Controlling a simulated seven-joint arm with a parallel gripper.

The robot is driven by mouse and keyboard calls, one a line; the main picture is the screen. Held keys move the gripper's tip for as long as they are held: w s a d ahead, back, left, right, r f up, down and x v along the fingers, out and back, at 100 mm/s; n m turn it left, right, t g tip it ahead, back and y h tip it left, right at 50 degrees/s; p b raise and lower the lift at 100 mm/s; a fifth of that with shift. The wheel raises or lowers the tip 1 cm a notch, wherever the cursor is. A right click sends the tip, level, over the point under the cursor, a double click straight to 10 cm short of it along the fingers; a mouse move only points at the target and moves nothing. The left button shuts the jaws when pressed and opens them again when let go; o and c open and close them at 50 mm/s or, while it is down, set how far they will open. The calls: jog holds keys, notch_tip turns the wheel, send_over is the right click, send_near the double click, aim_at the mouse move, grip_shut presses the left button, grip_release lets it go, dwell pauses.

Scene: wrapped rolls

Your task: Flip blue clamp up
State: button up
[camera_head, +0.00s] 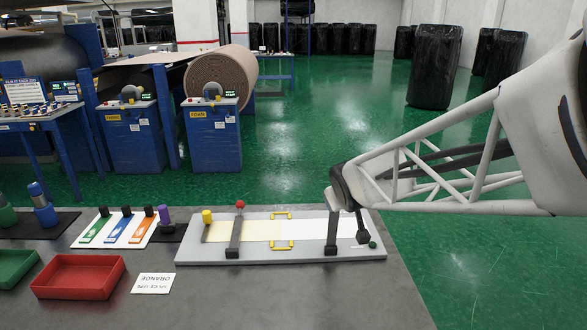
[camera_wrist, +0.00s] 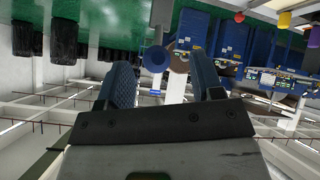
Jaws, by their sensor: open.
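The blue clamp's round blue knob (camera_wrist: 154,59) shows in the wrist view, with its grey bar running up behind it. It appears between my gripper's fingertips in the picture, but I cannot tell whether they touch it. My gripper (camera_wrist: 160,70) is open, its two dark blue fingers apart. In the head view, my gripper (camera_head: 343,190) is above the right part of the light grey board (camera_head: 200,255). A dark clamp bar (camera_head: 332,232) lies across the board just below it. Its knob end is hidden behind my gripper.
The board also bears a red-knobbed clamp (camera_head: 235,235), a yellow knob (camera_head: 207,216), a green knob (camera_head: 373,245) and yellow handles (camera_head: 282,215). The table front is clear.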

jog(key=shift+v, duration=2.05)
jog(key=shift+s, duration=0.1)
jog(key=s+d+f+m+g, duration=0.1)
jog(key=s+m+g, duration=0.1)
jog(key=s, duration=1.1)
jog(key=s+d+f+m+g, duration=0.1)
jog(key=s+g, duration=0.4)
jog(key=s, duration=0.8)
jog(key=shift+s+d+f+m, duration=0.3)
jog(key=shift+d+f+m, duration=0.1)
jog(key=shift+d+m, duration=0.45)
jog(key=shift+a, duration=0.1)
